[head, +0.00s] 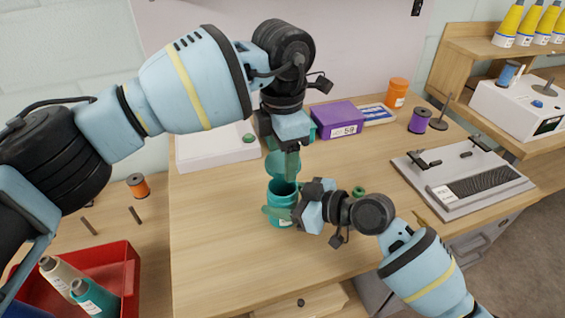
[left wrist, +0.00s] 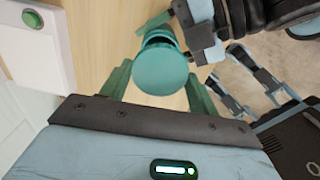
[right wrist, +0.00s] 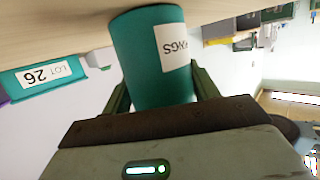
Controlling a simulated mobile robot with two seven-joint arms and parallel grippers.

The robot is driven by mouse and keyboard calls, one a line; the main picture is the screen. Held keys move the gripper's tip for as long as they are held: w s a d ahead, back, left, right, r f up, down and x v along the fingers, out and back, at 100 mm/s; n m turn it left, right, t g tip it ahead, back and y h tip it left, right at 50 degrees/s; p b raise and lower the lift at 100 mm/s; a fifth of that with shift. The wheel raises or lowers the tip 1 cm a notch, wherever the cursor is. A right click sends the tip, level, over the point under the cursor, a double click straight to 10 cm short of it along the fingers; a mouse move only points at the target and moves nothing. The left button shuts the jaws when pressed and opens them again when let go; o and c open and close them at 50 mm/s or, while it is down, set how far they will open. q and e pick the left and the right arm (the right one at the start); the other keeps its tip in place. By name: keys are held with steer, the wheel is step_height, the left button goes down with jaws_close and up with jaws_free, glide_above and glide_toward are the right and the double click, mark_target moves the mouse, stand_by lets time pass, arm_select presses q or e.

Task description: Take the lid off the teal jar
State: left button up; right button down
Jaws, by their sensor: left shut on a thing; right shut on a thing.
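The teal jar (head: 281,190) stands upright on the wooden table with its dark mouth open. My right gripper (head: 280,213) is shut around its side from the right. The jar fills the middle of the right wrist view (right wrist: 152,60), with a white label showing. My left gripper (head: 285,158) points down above the jar and is shut on the round teal lid (head: 281,169). The lid is off the mouth, held tilted just above and behind it. In the left wrist view the lid (left wrist: 161,72) lies between the fingers and covers part of the jar (left wrist: 158,38).
A white box with a green knob (head: 215,150) stands at the back left, and a purple box (head: 338,118) at the back. A grey fixture (head: 462,180) is at the right. A red bin (head: 118,265) stands front left. The table's left front is bare.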

steer(key=shift+c, duration=1.6)
jaws_free()
arm_select(q)
steer(key=shift+f+b, duration=0.45)
steer(key=shift+f, duration=0.35)
arm_select(e)
steer(key=v, duration=1.2)
